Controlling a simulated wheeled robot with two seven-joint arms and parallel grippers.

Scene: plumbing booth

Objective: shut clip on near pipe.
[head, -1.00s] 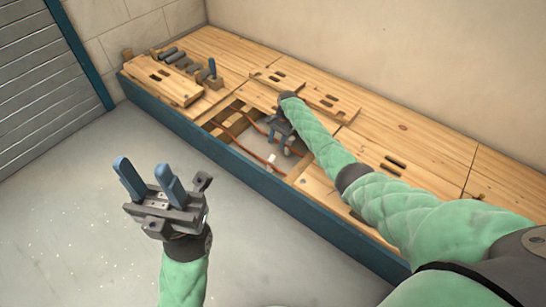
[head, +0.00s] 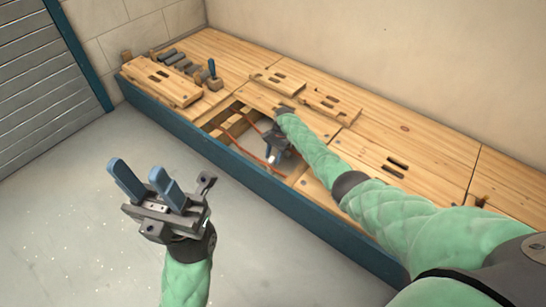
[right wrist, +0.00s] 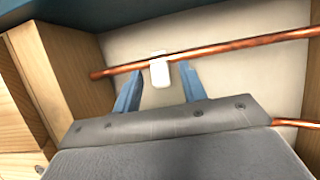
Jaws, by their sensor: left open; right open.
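The near copper pipe (head: 240,144) runs through the floor opening close to the bench's blue front. It crosses the upper part of the right wrist view (right wrist: 230,48). A small white clip (right wrist: 160,70) sits at this pipe; whether it is closed around it I cannot tell. My right gripper (head: 273,154) is down in the opening. In the right wrist view its blue fingers (right wrist: 160,85) are open, one on each side of the clip, with gaps visible. My left gripper (head: 141,172) is open and empty, raised over the grey floor, away from the bench.
A second copper pipe (right wrist: 295,123) shows at the right of the wrist view. Wooden sides (right wrist: 60,60) bound the opening. Loose boards (head: 160,82) lie on the deck, with a blue-handled tool (head: 213,75) and several dark pieces. The grey floor is clear.

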